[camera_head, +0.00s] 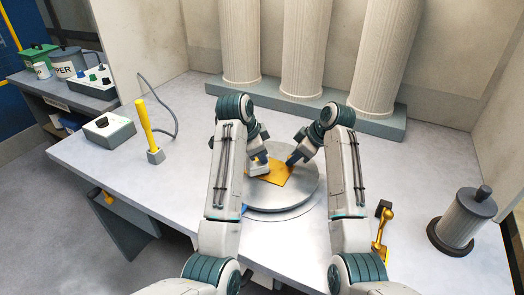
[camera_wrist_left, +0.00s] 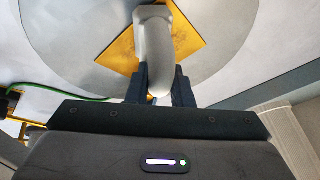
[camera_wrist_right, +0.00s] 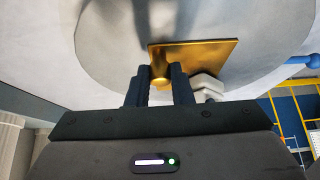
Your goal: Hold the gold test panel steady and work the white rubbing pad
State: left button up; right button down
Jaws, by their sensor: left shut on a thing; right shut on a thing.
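The gold test panel (camera_head: 278,176) lies on the round grey turntable (camera_head: 302,194) in the middle of the bench. It also shows in the left wrist view (camera_wrist_left: 188,38) and the right wrist view (camera_wrist_right: 212,52). My right gripper (camera_wrist_right: 160,76) is shut on a rounded gold grip at the panel's near edge. My left gripper (camera_wrist_left: 166,84) is shut on the white rubbing pad (camera_wrist_left: 154,38), which overlaps the panel in that view. The pad (camera_head: 257,170) sits at the panel's left side in the head view. Whether its underside touches the panel is hidden.
A yellow-handled tool (camera_head: 144,121) stands at the left, near a grey box (camera_head: 109,129). A grey cylinder (camera_head: 462,222) and a gold handled piece (camera_head: 382,226) are at the right. Fluted columns (camera_head: 301,50) stand behind. The bench left of the turntable is mostly clear.

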pick_arm(q)
jog(key=shift+s+a+f, duration=0.1)
jog(key=shift+s+a, duration=0.05)
jog(key=shift+s, duration=0.3)
jog(key=shift+w, duration=0.15)
jog(key=shift+w+d, duration=0.2)
jog(key=shift+w, duration=0.25)
jog(key=shift+w+d, duration=0.2)
jog(key=shift+w, duration=0.25)
jog(key=shift+s, duration=0.1)
jog(key=shift+s+a, duration=0.2)
jog(key=shift+s, duration=0.3)
jog(key=shift+s+a, duration=0.2)
jog(key=shift+s, duration=0.25)
